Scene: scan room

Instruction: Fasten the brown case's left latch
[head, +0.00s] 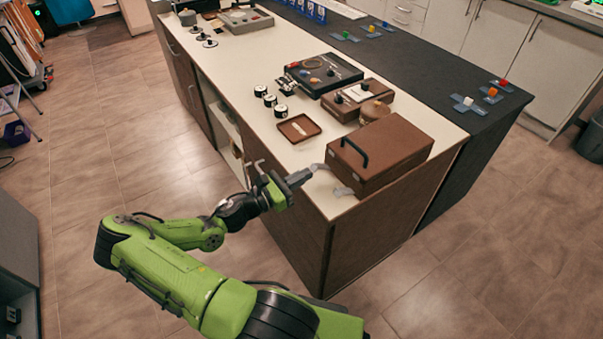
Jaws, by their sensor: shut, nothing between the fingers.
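The brown case (388,152) stands closed near the front corner of the white counter, its dark handle (354,153) on the side facing my arm. Two pale grey latch flaps stick out low from that side: the left latch (319,167) and the right latch (343,191). My gripper (308,175) is shut and empty, just left of the case, with its tips close to the left latch. I cannot tell whether they touch it.
The white counter (262,118) carries a brown tray (298,128), several small black-and-white round pieces, a black device (327,74) and a smaller brown box (347,102) behind the case. The counter's front edge runs under my gripper. The tiled floor (440,290) is open at the right.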

